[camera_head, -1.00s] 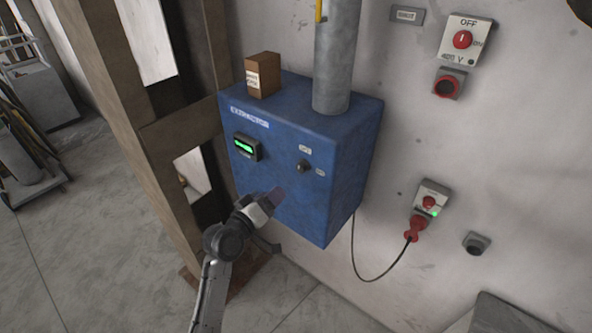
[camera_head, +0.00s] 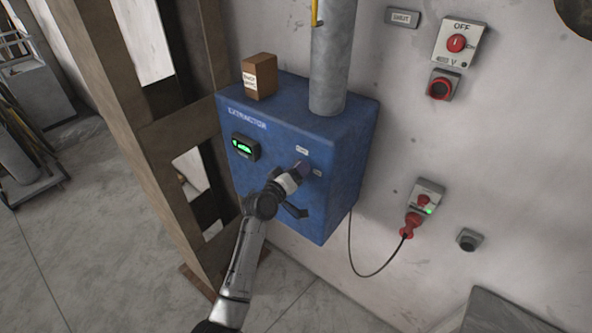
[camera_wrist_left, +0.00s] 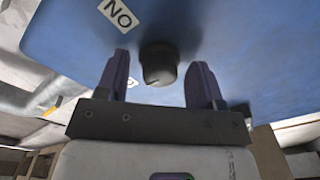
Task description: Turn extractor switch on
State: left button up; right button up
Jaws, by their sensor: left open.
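The blue extractor box (camera_head: 335,190) is fixed to the wall, with "EXTRACTOR" lettered on its front. Its black rotary switch knob (camera_wrist_left: 159,63) shows in the left wrist view, with an upside-down "ON" label (camera_wrist_left: 118,14) beside it. In the head view my left gripper hides the knob; small white labels sit above it (camera_head: 302,151) and to its right (camera_head: 318,173). My left gripper (camera_head: 299,170) is at the box front. In the left wrist view its open fingers (camera_wrist_left: 160,82) stand on either side of the knob, with gaps showing; contact is not visible.
A green-lit display (camera_head: 244,147) is left of the switch. A brown block (camera_head: 259,77) and a grey pipe (camera_head: 331,60) stand on the box. Wooden beams (camera_head: 130,120) rise at left. A red plug (camera_head: 411,222) and its cable hang at right.

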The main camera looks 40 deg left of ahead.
pick_arm(q)
jog(key=c, duration=0.9)
